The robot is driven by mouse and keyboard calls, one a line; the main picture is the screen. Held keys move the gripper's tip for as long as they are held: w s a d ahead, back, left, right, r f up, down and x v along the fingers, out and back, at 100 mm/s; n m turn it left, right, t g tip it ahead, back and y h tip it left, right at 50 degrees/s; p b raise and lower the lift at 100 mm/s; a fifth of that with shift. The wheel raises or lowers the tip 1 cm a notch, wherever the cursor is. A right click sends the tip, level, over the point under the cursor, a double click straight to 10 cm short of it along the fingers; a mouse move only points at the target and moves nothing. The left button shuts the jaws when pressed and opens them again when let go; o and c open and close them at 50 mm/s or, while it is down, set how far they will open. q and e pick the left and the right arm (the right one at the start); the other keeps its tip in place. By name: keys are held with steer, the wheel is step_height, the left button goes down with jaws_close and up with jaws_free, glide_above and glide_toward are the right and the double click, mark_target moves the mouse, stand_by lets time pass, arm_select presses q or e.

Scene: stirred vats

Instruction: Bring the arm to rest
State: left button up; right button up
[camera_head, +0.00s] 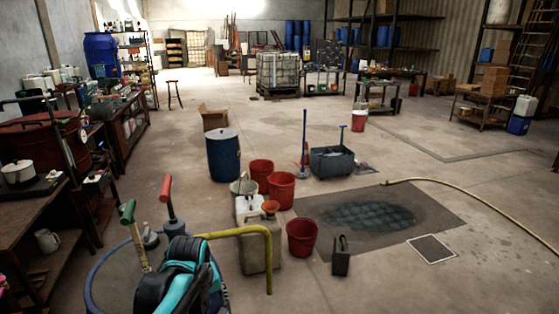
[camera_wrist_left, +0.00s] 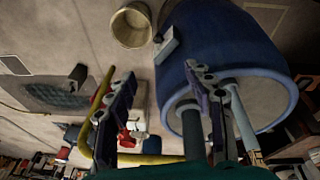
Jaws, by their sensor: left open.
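My left arm, teal and black, comes in at the bottom of the head view (camera_head: 185,280); its fingertips are hidden there. In the left wrist view my left gripper (camera_wrist_left: 160,70) is open, its two fingers apart, with nothing seen between them. A blue vat (camera_wrist_left: 210,45) with a pale blue rim stands close by, behind the right finger in that picture. In the head view its rim (camera_head: 90,275) shows beside my arm. A green-handled stick (camera_head: 128,212) and a red-handled stick (camera_head: 167,190) lean up from the vat. My right gripper is not in view.
A yellow pipe (camera_head: 240,231) bends just beyond my arm, near a pale canister (camera_head: 255,255). Red buckets (camera_head: 302,238) and a blue drum (camera_head: 222,155) stand farther on. A workbench (camera_head: 30,215) lines the left. Open floor (camera_head: 410,275) lies to the right.

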arm_select(q)
steer(key=s+f+m+t, duration=0.1)
steer(key=s+m+t, duration=0.3)
steer(key=s, duration=1)
steer(key=shift+s+m, duration=0.15)
steer(key=shift+m, duration=0.65)
